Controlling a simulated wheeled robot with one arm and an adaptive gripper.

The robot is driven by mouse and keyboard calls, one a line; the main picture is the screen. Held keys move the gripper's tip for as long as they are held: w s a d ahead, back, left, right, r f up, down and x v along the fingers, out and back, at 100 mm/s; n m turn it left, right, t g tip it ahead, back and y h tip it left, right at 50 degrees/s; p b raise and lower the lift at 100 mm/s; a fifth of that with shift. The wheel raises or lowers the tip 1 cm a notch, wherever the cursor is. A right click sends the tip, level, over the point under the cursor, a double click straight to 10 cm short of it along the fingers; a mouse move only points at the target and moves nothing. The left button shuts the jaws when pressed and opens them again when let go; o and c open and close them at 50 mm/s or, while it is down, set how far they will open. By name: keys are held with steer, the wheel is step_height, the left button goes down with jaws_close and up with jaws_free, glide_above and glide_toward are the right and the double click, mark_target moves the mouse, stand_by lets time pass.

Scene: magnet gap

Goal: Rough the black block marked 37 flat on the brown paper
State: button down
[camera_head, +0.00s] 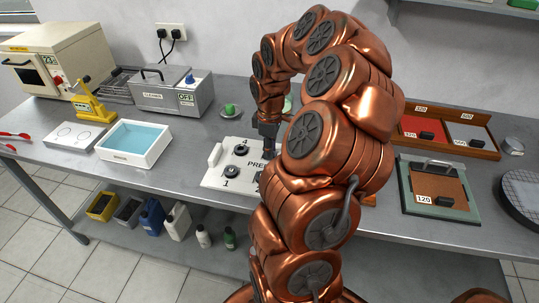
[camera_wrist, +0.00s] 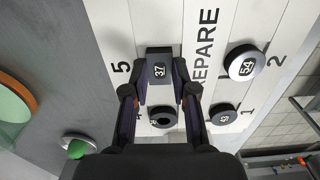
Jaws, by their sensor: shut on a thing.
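The black block marked 37 (camera_wrist: 160,66) stands by the number 5 on the white PREPARE board (camera_wrist: 200,20) in the wrist view. My gripper (camera_wrist: 160,92) is shut on it, with one finger at each side. In the head view my gripper (camera_head: 269,150) points down at the board (camera_head: 213,178), and I cannot make out the block there. A brown paper (camera_head: 430,185) lies on a green board at the right, with a small black block and a 120 label on it.
A wooden tray (camera_head: 450,123) with red and grey sheets stands behind the brown paper. A water tray (camera_head: 132,143) is at the left.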

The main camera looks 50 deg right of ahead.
steer(key=shift+r+p, duration=0.7)
steer(key=shift+r, duration=1.85)
